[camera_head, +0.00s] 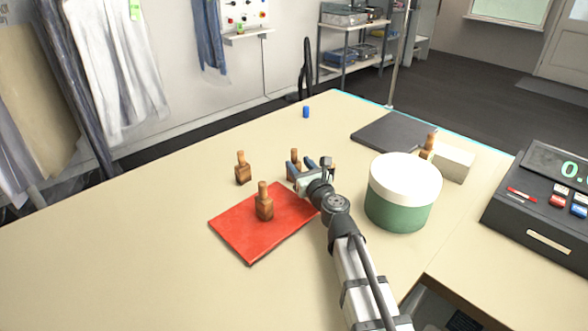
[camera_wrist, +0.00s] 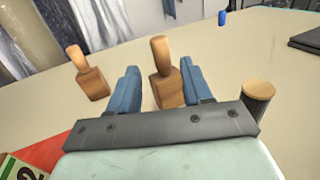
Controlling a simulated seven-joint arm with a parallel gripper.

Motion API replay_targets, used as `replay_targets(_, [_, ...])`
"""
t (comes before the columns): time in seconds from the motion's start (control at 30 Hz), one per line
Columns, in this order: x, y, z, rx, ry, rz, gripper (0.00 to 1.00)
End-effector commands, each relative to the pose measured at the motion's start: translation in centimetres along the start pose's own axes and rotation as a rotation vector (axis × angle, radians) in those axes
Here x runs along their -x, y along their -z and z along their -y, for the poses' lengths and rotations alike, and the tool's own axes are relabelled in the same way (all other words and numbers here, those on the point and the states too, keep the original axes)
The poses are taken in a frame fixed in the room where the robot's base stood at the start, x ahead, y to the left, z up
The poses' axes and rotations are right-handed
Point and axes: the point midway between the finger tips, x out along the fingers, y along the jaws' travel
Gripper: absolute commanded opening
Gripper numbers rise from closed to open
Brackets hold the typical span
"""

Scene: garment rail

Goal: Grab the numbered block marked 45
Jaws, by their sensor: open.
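Several small wooden blocks with upright handles stand on the table; I can read no number 45 on any of them. One block (camera_head: 294,155) stands at my gripper (camera_head: 300,168). In the wrist view this block (camera_wrist: 166,88) stands upright between the two blue fingers of my open gripper (camera_wrist: 159,70); contact is not clear. A second block (camera_head: 243,169) stands to the left and also shows in the wrist view (camera_wrist: 92,82). A third block (camera_head: 264,204) stands on the red mat (camera_head: 240,238). A fourth block (camera_head: 428,144) is partly hidden behind the round box.
A green round box with a white lid (camera_head: 400,208) stands right of my arm. A blue cylinder (camera_head: 306,112) stands at the back. The table's left part is clear.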

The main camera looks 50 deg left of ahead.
Motion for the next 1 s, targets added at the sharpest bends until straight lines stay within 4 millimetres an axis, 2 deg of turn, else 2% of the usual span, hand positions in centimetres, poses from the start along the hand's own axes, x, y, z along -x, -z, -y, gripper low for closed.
replay_targets(0.4, [-4.8, -0.3, 0.3, 0.0, -0.001, 0.0, 0.49])
replay_targets(0.67, [-5.0, -0.3, 0.3, 0.0, 0.0, 0.0, 0.49])
replay_targets(1.0, [-4.9, -0.3, 0.3, 0.0, 0.0, 0.0, 0.19])
